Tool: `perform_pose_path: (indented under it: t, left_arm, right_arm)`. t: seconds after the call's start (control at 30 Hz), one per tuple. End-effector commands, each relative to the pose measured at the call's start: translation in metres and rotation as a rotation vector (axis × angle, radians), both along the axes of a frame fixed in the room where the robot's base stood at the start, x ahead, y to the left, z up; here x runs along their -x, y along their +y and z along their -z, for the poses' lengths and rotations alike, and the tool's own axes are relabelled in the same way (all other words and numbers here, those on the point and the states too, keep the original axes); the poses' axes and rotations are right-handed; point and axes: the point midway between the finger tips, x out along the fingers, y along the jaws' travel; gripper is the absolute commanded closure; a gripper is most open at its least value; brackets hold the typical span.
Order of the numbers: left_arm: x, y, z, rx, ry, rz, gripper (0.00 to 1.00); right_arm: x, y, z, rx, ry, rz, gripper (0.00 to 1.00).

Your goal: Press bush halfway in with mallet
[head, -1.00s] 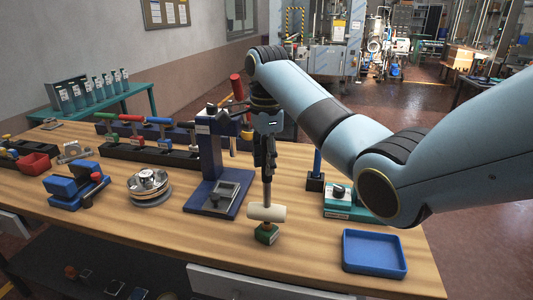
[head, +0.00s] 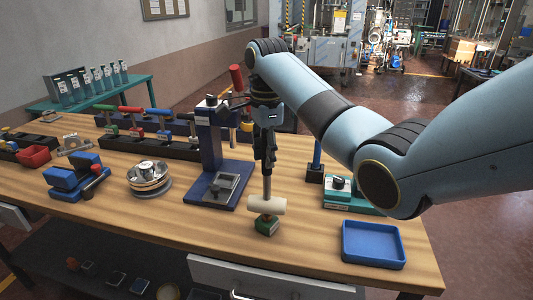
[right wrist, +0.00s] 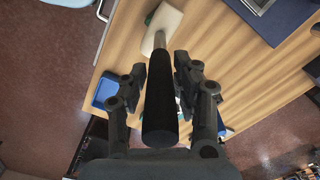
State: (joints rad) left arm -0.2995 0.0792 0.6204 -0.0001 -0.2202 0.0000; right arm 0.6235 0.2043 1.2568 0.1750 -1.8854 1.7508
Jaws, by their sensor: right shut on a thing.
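My right gripper (head: 266,163) is shut on the handle of the mallet, its fingers pointing down. The mallet has a pale, cream-coloured cylindrical head (head: 266,206) lying crosswise at the bottom of the grey shaft. The right wrist view shows the dark grip end between my fingers (right wrist: 160,90) and the pale head (right wrist: 163,24) beyond. A small green block (head: 267,227) stands on the table directly under the head. A little brownish part shows at its top, perhaps the bush. The head hides most of it, so contact and depth cannot be told. My left gripper is not in view.
A dark blue arbor press (head: 208,150) stands left of the mallet. A blue tray (head: 373,262) and a teal fixture (head: 345,197) lie to the right. A round metal piece (head: 149,178) and a blue vise (head: 78,182) are farther left. The wooden table's front strip is clear.

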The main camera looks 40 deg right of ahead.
Motion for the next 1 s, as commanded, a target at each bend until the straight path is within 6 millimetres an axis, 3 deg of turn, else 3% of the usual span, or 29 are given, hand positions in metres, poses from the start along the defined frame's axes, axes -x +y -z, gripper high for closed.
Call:
perform_pose_path:
  t: [1.0]
  left_arm:
    - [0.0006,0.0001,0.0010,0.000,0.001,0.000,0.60]
  right_arm:
    - [-0.0005,0.0000,0.0067,0.000,-0.001,0.000,1.00]
